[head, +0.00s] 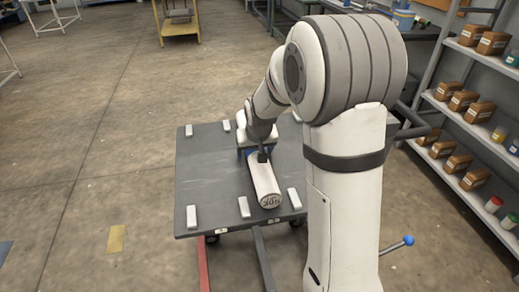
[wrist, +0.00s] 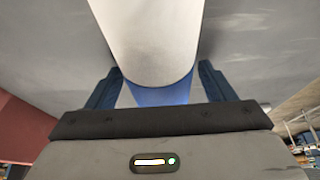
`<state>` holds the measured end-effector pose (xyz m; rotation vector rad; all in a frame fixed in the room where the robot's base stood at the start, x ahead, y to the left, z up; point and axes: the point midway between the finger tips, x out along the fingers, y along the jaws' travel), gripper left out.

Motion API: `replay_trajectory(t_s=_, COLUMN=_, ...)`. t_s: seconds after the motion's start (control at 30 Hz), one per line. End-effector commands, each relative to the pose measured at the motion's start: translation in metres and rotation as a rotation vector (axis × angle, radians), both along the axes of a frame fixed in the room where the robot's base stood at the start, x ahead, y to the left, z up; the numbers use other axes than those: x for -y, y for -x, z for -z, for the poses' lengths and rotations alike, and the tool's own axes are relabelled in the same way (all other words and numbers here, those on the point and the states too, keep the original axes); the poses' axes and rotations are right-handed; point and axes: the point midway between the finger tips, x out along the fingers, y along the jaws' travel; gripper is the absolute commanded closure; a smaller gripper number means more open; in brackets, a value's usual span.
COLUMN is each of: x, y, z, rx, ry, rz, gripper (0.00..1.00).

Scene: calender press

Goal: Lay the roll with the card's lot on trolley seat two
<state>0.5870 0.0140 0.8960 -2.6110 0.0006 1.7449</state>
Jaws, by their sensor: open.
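A white roll (head: 262,182) lies on the grey trolley top (head: 215,180), between the middle front block (head: 244,207) and the right front block (head: 294,198). Dark writing marks its near end, too small to read surely. My gripper (head: 262,156) is at the roll's far part. In the wrist view the roll (wrist: 148,35) passes between the two open fingers of my gripper (wrist: 160,85), with gaps at both sides. A blue band (wrist: 163,93) shows on the roll there. The trolley's front-edge labels (head: 221,231) are unreadable. No card can be made out.
The trolley's left part between the left front block (head: 192,215) and middle block is bare. A shelf rack (head: 455,115) with brown boxes stands at the right. A yellow stand (head: 180,25) is at the back. Open floor lies left.

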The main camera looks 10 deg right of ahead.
Motion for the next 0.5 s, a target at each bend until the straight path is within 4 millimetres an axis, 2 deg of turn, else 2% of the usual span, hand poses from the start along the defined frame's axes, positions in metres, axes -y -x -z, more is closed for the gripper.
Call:
replay_trajectory(t_s=0.17, x=0.0, y=0.0, z=-0.006, rx=0.001, ry=0.0, rz=0.0, gripper=0.24)
replay_trajectory(t_s=0.23, x=0.0, y=0.004, z=-0.015, rx=0.004, ry=0.0, rz=0.0, gripper=0.24)
replay_trajectory(t_s=0.5, x=-0.001, y=0.026, z=-0.069, rx=0.006, ry=-0.001, rz=-0.001, gripper=0.24)
